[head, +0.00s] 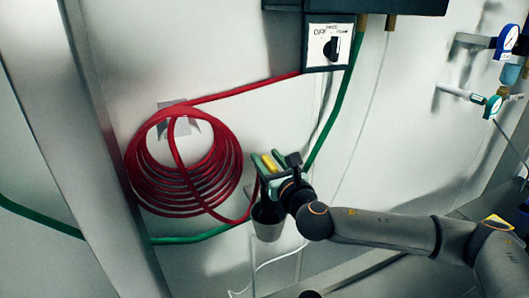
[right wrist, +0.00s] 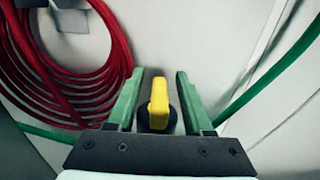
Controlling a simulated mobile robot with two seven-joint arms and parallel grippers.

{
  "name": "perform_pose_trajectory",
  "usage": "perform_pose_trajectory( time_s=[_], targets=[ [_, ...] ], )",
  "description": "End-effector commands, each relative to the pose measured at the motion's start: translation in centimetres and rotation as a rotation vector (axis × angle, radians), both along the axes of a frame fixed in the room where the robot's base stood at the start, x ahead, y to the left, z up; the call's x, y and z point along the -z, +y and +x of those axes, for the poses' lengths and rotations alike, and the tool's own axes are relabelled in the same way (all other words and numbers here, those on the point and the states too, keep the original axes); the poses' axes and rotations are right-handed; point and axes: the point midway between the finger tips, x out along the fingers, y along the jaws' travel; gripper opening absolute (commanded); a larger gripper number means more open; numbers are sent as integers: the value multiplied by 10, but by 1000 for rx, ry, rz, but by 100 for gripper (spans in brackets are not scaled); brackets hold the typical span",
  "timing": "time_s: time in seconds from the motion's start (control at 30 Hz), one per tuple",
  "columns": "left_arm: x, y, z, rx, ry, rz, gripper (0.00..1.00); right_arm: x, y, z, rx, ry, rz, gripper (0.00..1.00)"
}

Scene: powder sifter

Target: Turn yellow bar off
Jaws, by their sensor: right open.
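The yellow bar (right wrist: 159,97) stands upright in the right wrist view, on a dark round base (right wrist: 156,121). It lies between the two green fingers of my right gripper (right wrist: 160,95), with a gap on each side. The fingers are open, and I cannot tell whether either touches the bar. In the head view my right gripper (head: 267,163) is by the wall at the middle, with the yellow bar (head: 269,163) showing between its fingers. What the bar is mounted on is mostly hidden by the gripper. My left gripper is out of view.
A coiled red hose (head: 186,172) hangs on the wall just left of the gripper. A green hose (head: 335,108) runs down from a box with an OFF switch (head: 328,47). Gauges (head: 506,40) are at the far right.

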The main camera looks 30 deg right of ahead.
Motion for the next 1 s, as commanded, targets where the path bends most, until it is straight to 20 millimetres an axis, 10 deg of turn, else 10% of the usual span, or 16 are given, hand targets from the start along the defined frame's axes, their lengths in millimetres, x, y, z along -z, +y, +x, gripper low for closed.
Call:
perform_pose_trajectory(
  time_s=[0.53, 1.0],
  targets=[
    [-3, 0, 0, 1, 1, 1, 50, 0, -1, 19, 0, 1, 1, 51],
    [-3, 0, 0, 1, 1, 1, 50, 0, -1, 19, 0, 1, 1, 0]
  ],
)
